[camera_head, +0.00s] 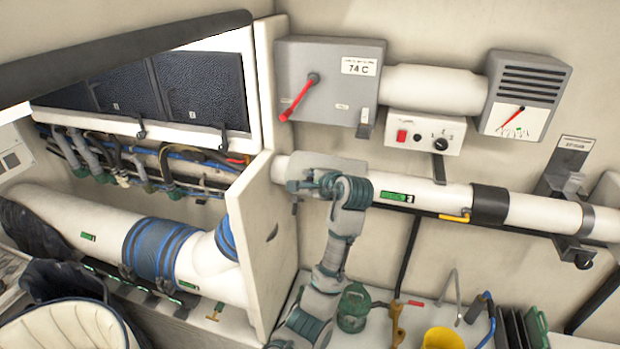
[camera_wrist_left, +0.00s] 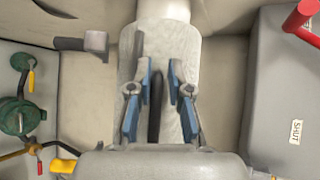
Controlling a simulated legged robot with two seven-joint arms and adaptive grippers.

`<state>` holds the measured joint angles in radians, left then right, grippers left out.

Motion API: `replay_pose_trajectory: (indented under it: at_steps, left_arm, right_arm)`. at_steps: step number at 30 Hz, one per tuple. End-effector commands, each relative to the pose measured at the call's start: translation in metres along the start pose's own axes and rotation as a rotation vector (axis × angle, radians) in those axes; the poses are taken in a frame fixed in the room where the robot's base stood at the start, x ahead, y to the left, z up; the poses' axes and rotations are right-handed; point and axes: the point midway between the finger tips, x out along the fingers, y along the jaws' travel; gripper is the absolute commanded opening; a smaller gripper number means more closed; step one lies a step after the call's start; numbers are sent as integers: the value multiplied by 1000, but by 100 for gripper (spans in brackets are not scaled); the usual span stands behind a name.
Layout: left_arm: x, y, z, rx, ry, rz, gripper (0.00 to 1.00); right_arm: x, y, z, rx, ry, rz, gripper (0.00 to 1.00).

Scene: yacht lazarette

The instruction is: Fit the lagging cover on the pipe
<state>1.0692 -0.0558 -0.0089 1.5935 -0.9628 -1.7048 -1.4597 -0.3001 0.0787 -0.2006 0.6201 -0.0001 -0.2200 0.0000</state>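A white pipe (camera_head: 450,195) runs along the right wall; its pale end shows at the top of the left wrist view (camera_wrist_left: 163,9). A light grey, cloth-like sleeve, apparently the lagging cover (camera_wrist_left: 160,48), lies along the pipe line in that view. In the head view, a grey piece (camera_head: 338,164) at the pipe's left end seems to be the same cover, partly hidden by my wrist. My left gripper (camera_head: 305,183) is at this end. Its blue-padded fingers (camera_wrist_left: 160,75) are apart over the cover, with a dark strip between them. I cannot tell whether the cover is fully around the pipe. My right gripper is out of view.
A white partition (camera_head: 265,245) stands just left of my gripper. A grey box with a red lever (camera_head: 315,90) hangs above the pipe. A black band (camera_head: 489,204) and a bracket (camera_head: 570,215) are farther right. A green canister (camera_head: 353,308) and yellow cup (camera_head: 443,338) stand below.

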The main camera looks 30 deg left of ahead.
Motion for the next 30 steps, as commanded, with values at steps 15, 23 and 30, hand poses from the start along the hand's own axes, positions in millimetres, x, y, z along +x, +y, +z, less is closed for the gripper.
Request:
replay_pose_trajectory:
  at_steps: [15, 23, 30]
  left_arm:
    - [-14, 0, -2, 2, 1, 1, 41]
    - [-72, 0, -2, 1, 3, -1, 41]
    - [-111, 0, -2, 1, 1, -1, 41]
  right_arm:
    - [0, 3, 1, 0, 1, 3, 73]
    - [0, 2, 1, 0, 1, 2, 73]
    - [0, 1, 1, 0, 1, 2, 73]
